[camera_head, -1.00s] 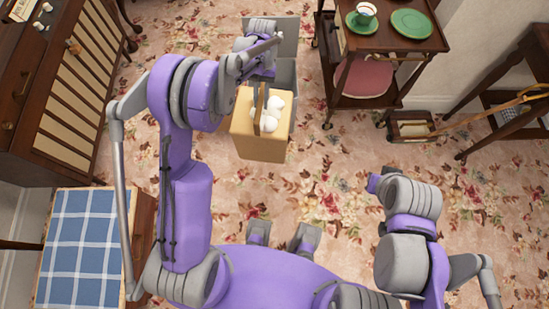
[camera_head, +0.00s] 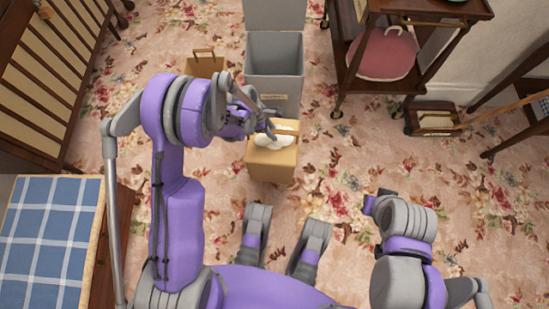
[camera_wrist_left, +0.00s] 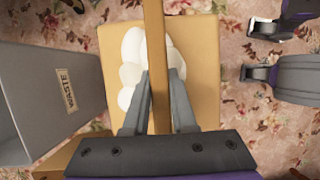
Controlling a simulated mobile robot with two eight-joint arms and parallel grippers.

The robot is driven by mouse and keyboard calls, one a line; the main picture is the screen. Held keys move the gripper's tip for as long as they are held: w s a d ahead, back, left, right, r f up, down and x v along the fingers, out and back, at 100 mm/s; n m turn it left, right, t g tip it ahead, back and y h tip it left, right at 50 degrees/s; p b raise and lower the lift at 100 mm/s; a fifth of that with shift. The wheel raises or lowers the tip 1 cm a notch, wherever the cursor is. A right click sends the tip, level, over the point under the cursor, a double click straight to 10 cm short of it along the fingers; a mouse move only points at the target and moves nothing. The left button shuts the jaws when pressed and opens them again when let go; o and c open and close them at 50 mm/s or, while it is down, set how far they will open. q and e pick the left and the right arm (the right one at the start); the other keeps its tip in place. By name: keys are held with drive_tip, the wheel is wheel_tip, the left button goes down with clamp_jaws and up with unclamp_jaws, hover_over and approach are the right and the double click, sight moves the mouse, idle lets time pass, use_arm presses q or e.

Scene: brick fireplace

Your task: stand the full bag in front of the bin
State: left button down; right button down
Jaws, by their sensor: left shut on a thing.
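The full bag (camera_head: 271,165) is a tan box-shaped bag with white rounded contents at its open top. It is upright, on my side of the grey bin (camera_head: 274,82), with a gap between them. The bin's lid is up, and its WASTE label shows in the left wrist view (camera_wrist_left: 66,90). My left gripper (camera_head: 270,132) is shut on the bag's flat handle (camera_wrist_left: 155,60), which runs between the fingers. I cannot tell whether the bag's base touches the floor.
A second tan bag (camera_head: 205,66) with a handle stands left of the bin. A wooden trolley (camera_head: 385,85) with a pink cushion stands at the right, a slatted cabinet (camera_head: 45,80) at the left. A blue checked cloth (camera_head: 48,235) is at lower left. Patterned carpet is clear around the bag.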

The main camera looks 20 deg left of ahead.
use_arm(q)
drive_tip(key=shift+d+f+n+b, duration=0.1)
drive_tip(key=shift+f+n+b, duration=0.45)
drive_tip(key=shift+f, duration=0.4)
wheel_tip(320, 180, down, 5)
drive_tip(key=shift+w+f+b, duration=0.1)
drive_tip(key=shift+f+b, duration=0.1)
drive_tip(key=shift+b, duration=0.5)
drive_tip(key=shift+f+b, duration=0.55)
drive_tip(key=shift+f, duration=1.65)
drive_tip(key=c, duration=0.7)
unclamp_jaws()
